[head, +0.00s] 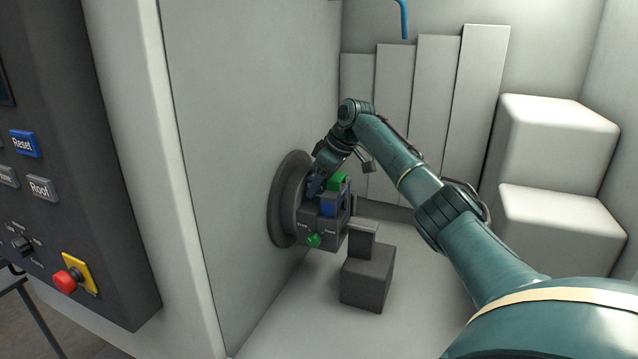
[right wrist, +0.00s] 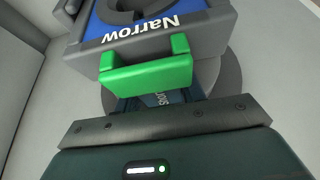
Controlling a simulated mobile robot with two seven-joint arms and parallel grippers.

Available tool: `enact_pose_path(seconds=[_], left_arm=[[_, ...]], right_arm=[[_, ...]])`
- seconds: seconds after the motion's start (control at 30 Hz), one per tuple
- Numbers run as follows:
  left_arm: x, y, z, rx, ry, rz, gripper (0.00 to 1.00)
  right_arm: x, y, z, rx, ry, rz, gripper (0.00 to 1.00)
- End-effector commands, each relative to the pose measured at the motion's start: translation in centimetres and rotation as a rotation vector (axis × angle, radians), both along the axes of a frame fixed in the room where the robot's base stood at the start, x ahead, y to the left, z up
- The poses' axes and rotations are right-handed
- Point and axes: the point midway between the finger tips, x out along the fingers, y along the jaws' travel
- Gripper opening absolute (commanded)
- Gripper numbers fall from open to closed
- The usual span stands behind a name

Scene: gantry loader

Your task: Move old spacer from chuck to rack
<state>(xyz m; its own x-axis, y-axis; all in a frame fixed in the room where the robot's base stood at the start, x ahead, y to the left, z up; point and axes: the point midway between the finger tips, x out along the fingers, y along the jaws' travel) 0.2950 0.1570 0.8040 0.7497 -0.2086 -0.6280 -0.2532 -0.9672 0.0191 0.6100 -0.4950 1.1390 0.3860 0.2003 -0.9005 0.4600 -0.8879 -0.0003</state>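The round grey chuck (head: 285,200) is mounted on the machine's inner wall in the head view. On its front is a dark block with a blue face, a green handle (head: 337,181) on top and a green knob (head: 314,240) below. No rack is identifiable.
A dark grey block (head: 367,275) stands on the floor right of the chuck. Tall grey panels (head: 440,110) line the back, and white stepped blocks (head: 550,140) stand at the right. A control panel with a red button (head: 66,281) is at the left.

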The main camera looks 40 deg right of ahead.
Motion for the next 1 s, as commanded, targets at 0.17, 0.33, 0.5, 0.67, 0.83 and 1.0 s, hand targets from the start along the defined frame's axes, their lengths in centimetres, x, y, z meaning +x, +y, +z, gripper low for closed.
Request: enact_pose_path(seconds=[0.17, 0.33, 0.5, 0.67, 0.83, 1.0], left_arm=[[0.03, -0.01, 0.02, 0.0, -0.001, 0.0, 0.5], [0.02, -0.01, 0.03, 0.0, -0.001, 0.0, 0.5], [0.03, -0.01, 0.04, 0.0, -0.001, 0.0, 0.5], [0.03, -0.02, 0.05, 0.0, -0.001, 0.0, 0.5], [0.04, -0.02, 0.05, 0.0, -0.001, 0.0, 0.5], [0.04, -0.02, 0.05, 0.0, -0.001, 0.0, 0.5]], right_arm=[[0.0, 0.0, 0.04, 0.0, 0.0, 0.0, 0.25], [0.03, 0.01, 0.18, 0.0, -0.003, 0.0, 0.17], [0.02, 0.0, 0.25, 0.001, -0.004, 0.0, 0.17], [-0.03, -0.02, 0.39, 0.0, -0.003, 0.0, 0.17], [-0.08, -0.03, 0.52, 0.0, -0.003, 0.0, 0.17], [-0.1, -0.04, 0.57, 0.0, -0.003, 0.0, 0.17]])
